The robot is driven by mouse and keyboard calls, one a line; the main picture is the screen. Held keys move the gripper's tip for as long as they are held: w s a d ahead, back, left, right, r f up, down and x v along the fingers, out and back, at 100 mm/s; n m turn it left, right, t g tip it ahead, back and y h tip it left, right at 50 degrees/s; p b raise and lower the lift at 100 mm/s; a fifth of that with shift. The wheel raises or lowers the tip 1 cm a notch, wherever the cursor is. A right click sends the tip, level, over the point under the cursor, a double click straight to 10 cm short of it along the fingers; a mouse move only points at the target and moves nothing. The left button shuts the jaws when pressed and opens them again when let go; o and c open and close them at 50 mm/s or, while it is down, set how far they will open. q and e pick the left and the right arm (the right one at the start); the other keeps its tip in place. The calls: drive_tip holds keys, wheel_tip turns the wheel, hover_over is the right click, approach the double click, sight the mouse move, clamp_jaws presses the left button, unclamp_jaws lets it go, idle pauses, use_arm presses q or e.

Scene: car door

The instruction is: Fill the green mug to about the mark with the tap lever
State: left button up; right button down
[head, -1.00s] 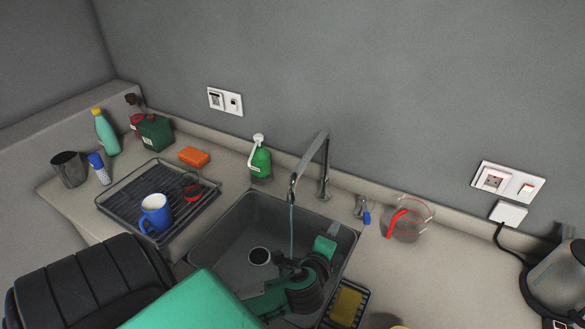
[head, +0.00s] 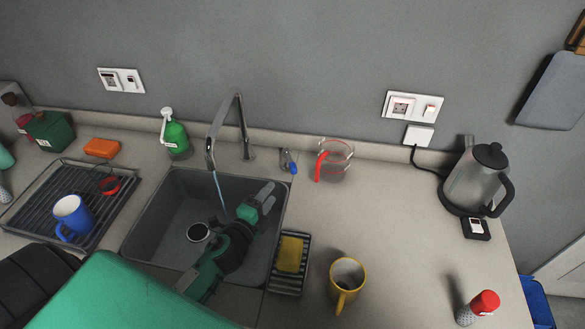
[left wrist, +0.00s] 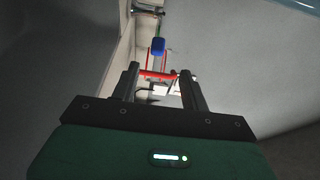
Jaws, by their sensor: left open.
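The tap (head: 240,125) stands behind the sink, and a thin stream of water (head: 218,188) runs from its spout. Its lever with a blue tip (head: 289,162) is to the right of the tap; the blue tip also shows in the left wrist view (left wrist: 158,46). My left gripper (head: 268,190) is over the sink's right back part, open and empty, apart from the lever. In the left wrist view its fingers (left wrist: 160,76) point toward the lever. I see no green mug; my arm hides part of the sink. My right gripper is not in view.
The sink (head: 150,215) has a round dark opening (head: 198,232). A sponge tray (head: 290,285) and a yellow mug (head: 347,275) are right of it. A glass jug with red handle (head: 335,160) stands near the lever. A blue mug (head: 72,215) is on the rack (head: 35,225).

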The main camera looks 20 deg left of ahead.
sight(293, 167)
use_arm(q)
drive_tip(key=shift+h, duration=0.3)
drive_tip(key=w+p, duration=0.1)
drive_tip(key=w, duration=0.3)
drive_tip(key=w+p, duration=0.1)
drive_tip(key=w, duration=0.3)
drive_tip(key=w+d+p, duration=0.1)
drive_tip(key=w, duration=0.3)
drive_tip(key=shift+f, duration=0.15)
drive_tip(key=shift+w+d, duration=0.1)
drive_tip(key=shift+w, duration=0.65)
clamp_jaws()
